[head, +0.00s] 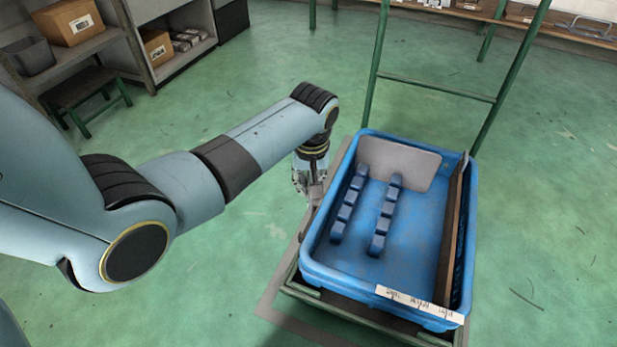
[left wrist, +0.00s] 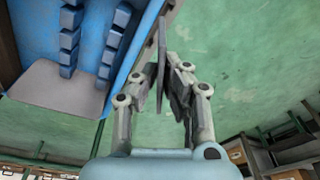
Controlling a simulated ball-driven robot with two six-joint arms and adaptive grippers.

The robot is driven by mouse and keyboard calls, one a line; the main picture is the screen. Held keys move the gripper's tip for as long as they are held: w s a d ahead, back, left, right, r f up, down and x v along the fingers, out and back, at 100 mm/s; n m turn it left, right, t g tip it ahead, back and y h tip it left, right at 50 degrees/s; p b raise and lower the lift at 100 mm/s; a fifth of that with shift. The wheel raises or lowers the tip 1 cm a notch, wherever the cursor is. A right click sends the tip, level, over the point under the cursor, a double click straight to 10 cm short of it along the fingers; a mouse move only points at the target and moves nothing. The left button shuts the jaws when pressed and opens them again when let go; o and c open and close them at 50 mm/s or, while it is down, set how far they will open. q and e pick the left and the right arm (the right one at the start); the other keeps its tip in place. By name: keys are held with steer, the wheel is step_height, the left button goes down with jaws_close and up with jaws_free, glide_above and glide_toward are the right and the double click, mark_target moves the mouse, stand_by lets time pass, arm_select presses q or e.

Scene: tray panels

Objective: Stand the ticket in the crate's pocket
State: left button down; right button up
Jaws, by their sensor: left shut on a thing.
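The blue crate (head: 322,262) stands on a green-framed cart and also shows at the upper left of the left wrist view (left wrist: 30,35). My left gripper (head: 314,188) is just outside the crate's left wall. It is shut on a thin flat grey piece, taken as the ticket (left wrist: 161,50), seen nearly edge-on in the left wrist view between the fingers (left wrist: 163,88). The ticket is apart from the crate floor, beyond the crate's side. The crate's pocket cannot be made out clearly. My right gripper is not in view.
Two rows of blue notched blocks (head: 385,217) stand on the crate floor. A grey panel (head: 405,163) leans at its far end; a brown board (head: 451,230) lines its right side. A white label (head: 418,303) is on the near rim. The cart's green handle (head: 437,88) rises behind.

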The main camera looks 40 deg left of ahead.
arm_select(q)
steer(key=f+m, duration=0.1)
steer(key=w+a+f+m+b, duration=0.1)
steer(key=m, duration=0.1)
steer(key=f+m+b, duration=0.1)
steer(key=shift+w+a+m+h, duration=0.2)
steer(key=shift+w+m+h, duration=0.1)
steer(key=shift+w+f+m+b, duration=0.1)
steer(key=shift+m+b, duration=0.2)
steer(key=shift+b, duration=0.1)
step_height(320, 180, down, 8)
steer(key=b, duration=0.7)
steer(key=shift+r+b, duration=0.2)
steer(key=shift+b, duration=0.2)
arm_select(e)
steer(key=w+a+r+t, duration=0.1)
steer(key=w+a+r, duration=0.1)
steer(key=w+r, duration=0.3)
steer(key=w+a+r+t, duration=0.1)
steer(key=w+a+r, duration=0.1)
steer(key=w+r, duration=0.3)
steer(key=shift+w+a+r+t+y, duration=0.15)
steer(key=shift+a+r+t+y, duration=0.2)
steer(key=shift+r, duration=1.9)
arm_select(q)
steer(key=shift+f, duration=0.1)
